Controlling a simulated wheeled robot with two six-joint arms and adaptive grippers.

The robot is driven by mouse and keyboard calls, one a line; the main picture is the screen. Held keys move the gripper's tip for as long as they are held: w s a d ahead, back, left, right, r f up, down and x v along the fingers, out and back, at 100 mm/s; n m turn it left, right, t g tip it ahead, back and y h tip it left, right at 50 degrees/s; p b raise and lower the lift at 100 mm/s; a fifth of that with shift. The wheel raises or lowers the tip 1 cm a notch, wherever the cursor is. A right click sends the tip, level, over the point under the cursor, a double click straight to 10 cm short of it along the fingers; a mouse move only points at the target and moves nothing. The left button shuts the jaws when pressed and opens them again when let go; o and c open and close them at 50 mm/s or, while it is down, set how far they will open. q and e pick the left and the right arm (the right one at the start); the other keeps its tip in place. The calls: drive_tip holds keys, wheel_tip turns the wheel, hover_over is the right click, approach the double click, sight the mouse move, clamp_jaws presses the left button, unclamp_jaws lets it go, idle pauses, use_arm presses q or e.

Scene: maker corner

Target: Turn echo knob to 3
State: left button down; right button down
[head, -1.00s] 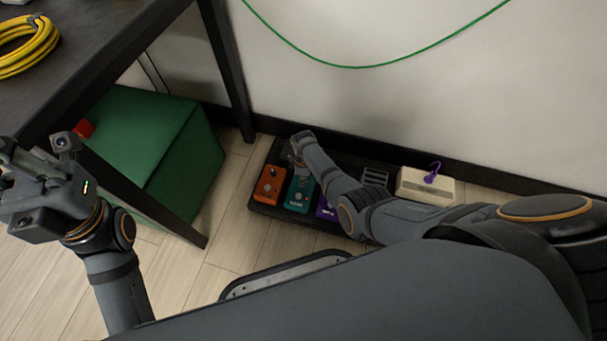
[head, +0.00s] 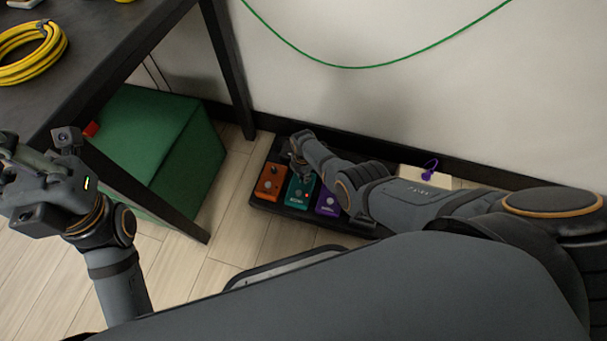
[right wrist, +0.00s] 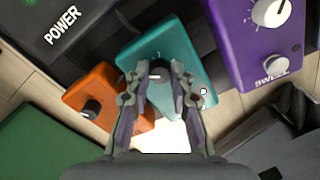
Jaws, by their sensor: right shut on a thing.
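In the right wrist view the teal pedal (right wrist: 190,62) lies under my right gripper (right wrist: 159,76). Its fingers are shut on the dark echo knob (right wrist: 158,70), which shows between the fingertips. A short white mark shows at the knob's left; the scale numbers are not readable. In the head view my right gripper (head: 299,168) covers the pedal's top. My left gripper (head: 28,178) is raised at the far left, away from the pedals; its jaws are unclear.
An orange pedal (head: 270,181) and a purple pedal (head: 327,203) flank the teal one closely. A black power box (right wrist: 60,45) sits behind. A cream box (head: 411,171) stands further right. A dark table (head: 95,62) and green box (head: 150,135) are at left.

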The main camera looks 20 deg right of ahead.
drive_tip(key=shift+a+n, duration=0.15)
drive_tip(key=shift+n, duration=0.25)
drive_tip(key=c, duration=1.2)
unclamp_jaws()
drive_tip(key=shift+o, duration=0.2)
drive_tip(key=shift+r, duration=0.15)
wheel_tip(320, 180, up, 12)
